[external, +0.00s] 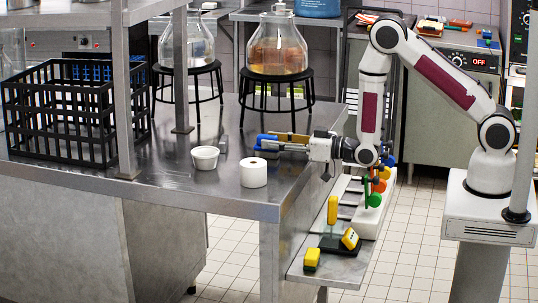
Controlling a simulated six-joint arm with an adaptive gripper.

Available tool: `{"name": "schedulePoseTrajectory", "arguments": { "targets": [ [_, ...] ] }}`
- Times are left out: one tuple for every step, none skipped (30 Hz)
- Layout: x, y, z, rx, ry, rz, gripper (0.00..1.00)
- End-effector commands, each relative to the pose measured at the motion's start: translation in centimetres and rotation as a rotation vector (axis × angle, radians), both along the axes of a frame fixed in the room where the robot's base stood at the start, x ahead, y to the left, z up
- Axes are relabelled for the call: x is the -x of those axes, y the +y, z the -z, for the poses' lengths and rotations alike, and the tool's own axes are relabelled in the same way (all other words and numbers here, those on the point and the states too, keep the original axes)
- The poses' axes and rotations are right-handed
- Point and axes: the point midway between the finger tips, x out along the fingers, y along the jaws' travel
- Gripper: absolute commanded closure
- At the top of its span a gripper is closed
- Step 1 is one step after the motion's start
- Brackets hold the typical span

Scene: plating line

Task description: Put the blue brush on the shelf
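A blue object that looks like the blue brush (262,140) is at the right part of the steel table, at the tip of my gripper (272,147). A tan, handle-like piece (292,136) lies just behind the fingers. My gripper reaches in from the right, low over the table and level with it. The fingers overlap the blue object in this view, so I cannot tell whether they are shut on it or only beside it. A steel shelf (75,17) on posts stands above the table at the upper left.
A black crate (62,115) sits at left by a shelf post (123,90). Glass jars on black stands (276,78) are behind. A low ledge (330,268) holds yellow items.

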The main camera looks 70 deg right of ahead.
Motion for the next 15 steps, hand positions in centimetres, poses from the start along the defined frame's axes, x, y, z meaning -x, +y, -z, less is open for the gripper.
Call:
{"name": "schedulePoseTrajectory", "arguments": {
  "targets": [
    [-0.5, 0.0, 0.0, 0.0, -0.001, -0.001, 0.62],
    [-0.7, 0.0, 0.0, 0.0, -0.001, -0.001, 0.62],
    [-1.0, 0.1, 0.0, 0.0, 0.0, -0.001, 0.62],
    [-1.1, 0.1, 0.0, 0.0, -0.001, -0.001, 0.62],
    [-1.3, 0.1, 0.0, 0.0, -0.001, -0.001, 0.62],
    [-1.4, 0.1, 0.0, 0.0, 0.0, -0.001, 0.62],
    [-1.5, 0.1, 0.0, 0.0, 0.0, -0.001, 0.62],
    [-1.5, 0.1, 0.0, 0.0, 0.0, -0.001, 0.62],
    [-1.6, 0.1, 0.0, 0.0, 0.0, -0.001, 0.62],
    [-1.6, 0.1, 0.0, 0.0, 0.001, -0.001, 0.62],
    [-1.6, 0.1, 0.0, 0.0, 0.001, -0.001, 0.62],
    [-1.6, 0.1, 0.0, 0.0, 0.001, -0.001, 0.62],
    [-1.6, 0.1, 0.0, 0.0, 0.001, -0.001, 0.62],
    [-1.6, 0.1, 0.0, 0.0, 0.001, -0.001, 0.62],
    [-1.6, 0.1, 0.0, 0.0, 0.001, -0.001, 0.62]
  ]
}}
